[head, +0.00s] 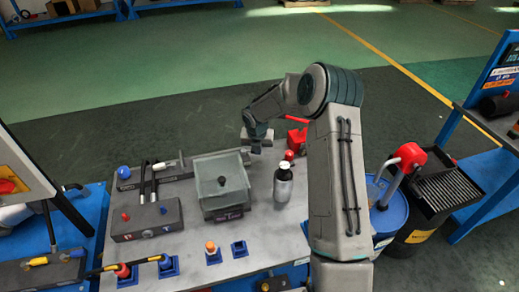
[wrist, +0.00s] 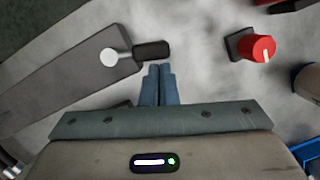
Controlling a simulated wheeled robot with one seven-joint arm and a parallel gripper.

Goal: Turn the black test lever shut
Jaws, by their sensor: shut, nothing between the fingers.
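In the wrist view, the black test lever (wrist: 151,49) is a short black grip on a pale round pivot (wrist: 109,57). It sticks out to the right past the end of a long dark grey block (wrist: 70,85). My gripper (wrist: 159,68) has its two blue fingers together and empty. Its tips show just below the lever's grip in the picture; I cannot tell whether they touch it. In the head view my gripper (head: 256,148) is low over the far edge of the bench, behind the grey lidded box. I cannot make out the lever there.
A red knob (wrist: 262,49) on a dark square base stands right of the lever. On the bench (head: 262,238) are the lidded box (head: 221,185), a grey bottle (head: 283,187) and a control block (head: 147,219). A blue drum (head: 388,213) stands beside the bench.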

